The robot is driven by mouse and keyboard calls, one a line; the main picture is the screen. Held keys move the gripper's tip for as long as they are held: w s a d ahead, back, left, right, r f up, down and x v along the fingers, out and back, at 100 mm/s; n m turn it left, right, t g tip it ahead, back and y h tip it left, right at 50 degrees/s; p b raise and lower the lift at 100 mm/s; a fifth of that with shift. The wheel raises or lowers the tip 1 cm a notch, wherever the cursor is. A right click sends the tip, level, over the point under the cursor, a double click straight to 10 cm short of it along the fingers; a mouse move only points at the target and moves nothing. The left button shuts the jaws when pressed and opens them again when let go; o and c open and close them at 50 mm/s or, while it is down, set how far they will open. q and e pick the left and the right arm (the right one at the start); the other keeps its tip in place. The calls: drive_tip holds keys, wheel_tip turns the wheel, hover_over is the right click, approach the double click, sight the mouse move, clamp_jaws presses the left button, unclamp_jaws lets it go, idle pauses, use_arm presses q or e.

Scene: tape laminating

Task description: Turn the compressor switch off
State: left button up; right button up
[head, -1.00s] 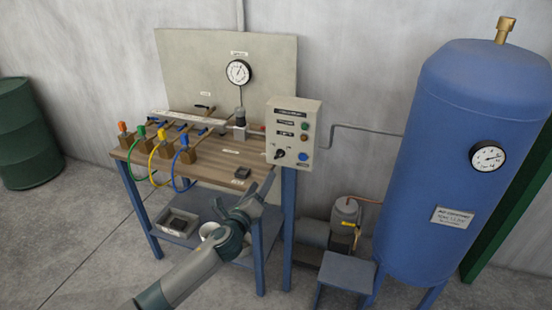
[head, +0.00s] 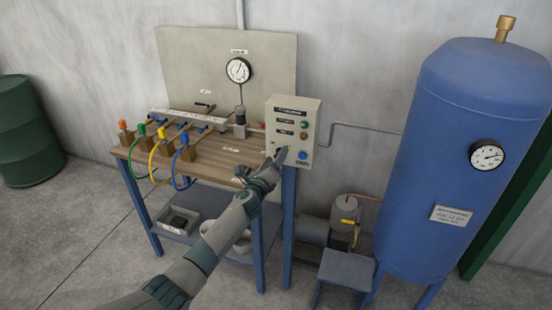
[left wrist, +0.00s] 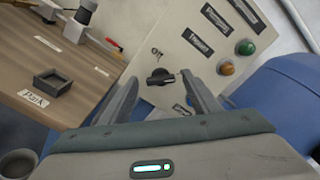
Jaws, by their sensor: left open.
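The compressor switch is a black rotary knob (left wrist: 160,77) on the front of a beige control box (head: 295,112). In the left wrist view it shows whole, with its pointer bar lying nearly level. In the head view my gripper largely hides it. My left gripper (head: 278,158) is open in front of the lower part of the box. In the left wrist view its two fingers (left wrist: 160,88) stand on either side of the knob, with a gap to each. I cannot tell how far the fingertips are from the panel. My right gripper is not in view.
Green and orange lamps (left wrist: 236,57) sit beside the knob. A wooden bench (head: 205,160) with coloured hoses and a small dark tray (left wrist: 53,82) is left of the box. A blue tank (head: 425,150) stands right. A blue button (head: 302,155) is near the gripper.

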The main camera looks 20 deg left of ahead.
use_arm(q)
drive_tip(key=shift+w, duration=0.45)
drive_tip(key=shift+c, duration=0.7)
drive_tip(key=c, duration=0.9)
drive_tip(key=shift+n, duration=0.4)
drive_tip(key=n+b, duration=0.1)
drive_tip(key=n, duration=0.4)
drive_tip(key=n+b, duration=0.1)
drive_tip(key=n, duration=0.5)
drive_tip(key=n+b, duration=0.1)
drive_tip(key=n, duration=0.5)
drive_tip(key=shift+d+f, duration=0.1)
drive_tip(key=shift+f, duration=0.25)
